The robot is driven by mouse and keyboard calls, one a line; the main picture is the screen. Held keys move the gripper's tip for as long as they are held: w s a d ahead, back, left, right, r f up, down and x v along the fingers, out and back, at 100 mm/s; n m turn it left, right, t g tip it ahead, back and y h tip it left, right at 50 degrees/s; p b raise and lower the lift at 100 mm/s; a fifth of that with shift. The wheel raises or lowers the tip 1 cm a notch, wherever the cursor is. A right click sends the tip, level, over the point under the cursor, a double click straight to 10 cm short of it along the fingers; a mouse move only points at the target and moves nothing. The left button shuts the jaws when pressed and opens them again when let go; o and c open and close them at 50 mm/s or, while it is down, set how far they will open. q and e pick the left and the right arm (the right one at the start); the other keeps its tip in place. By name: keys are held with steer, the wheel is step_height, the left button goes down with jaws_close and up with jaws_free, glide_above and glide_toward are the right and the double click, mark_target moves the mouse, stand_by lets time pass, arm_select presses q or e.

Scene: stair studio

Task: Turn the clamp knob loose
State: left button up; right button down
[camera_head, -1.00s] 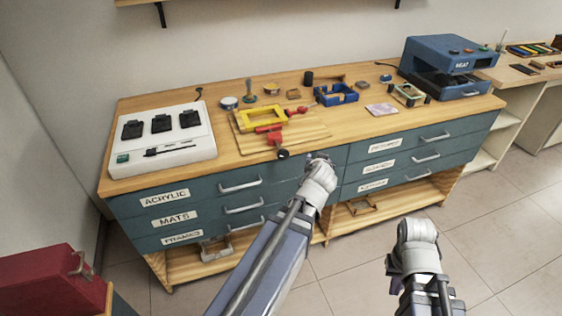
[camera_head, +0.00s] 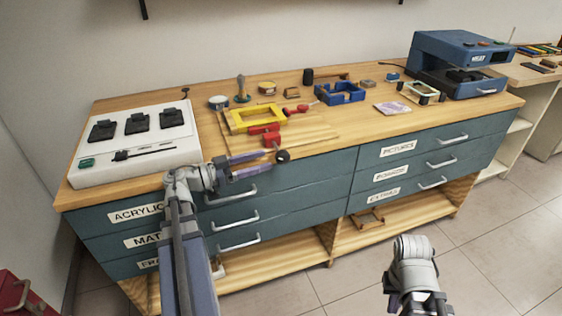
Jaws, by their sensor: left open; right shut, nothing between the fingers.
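The red clamp (camera_head: 268,136) sits at the front edge of the wooden board, beside the yellow frame (camera_head: 256,117). Its black knob (camera_head: 282,156) sticks out past the bench's front edge. My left gripper (camera_head: 265,162) is open, in front of the bench edge. Its fingers point right towards the knob, with the tips just left of it. I cannot tell whether they touch it. My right gripper (camera_head: 413,262) is low in front of the bench at the right, far from the clamp. Its fingers are mostly hidden by the wrist.
A white switch panel (camera_head: 135,165) stands on the left of the bench. A blue frame (camera_head: 340,93), a blue heat press (camera_head: 455,65) and small tools lie behind and right. Labelled drawers (camera_head: 400,160) with handles form the front. A red box (camera_head: 20,300) is at lower left.

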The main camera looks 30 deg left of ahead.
mark_target(282, 159)
arm_select(q)
steer(key=shift+g, duration=0.3)
steer(key=shift+s+d+f+x, duration=0.1)
steer(key=shift+x, duration=1.05)
steer(key=shift+s+d+f+x, duration=0.1)
steer(key=shift+x, duration=1.1)
steer(key=shift+d+f+x, duration=0.1)
steer(key=shift+f+x, duration=0.05)
steer(key=shift+x, duration=1)
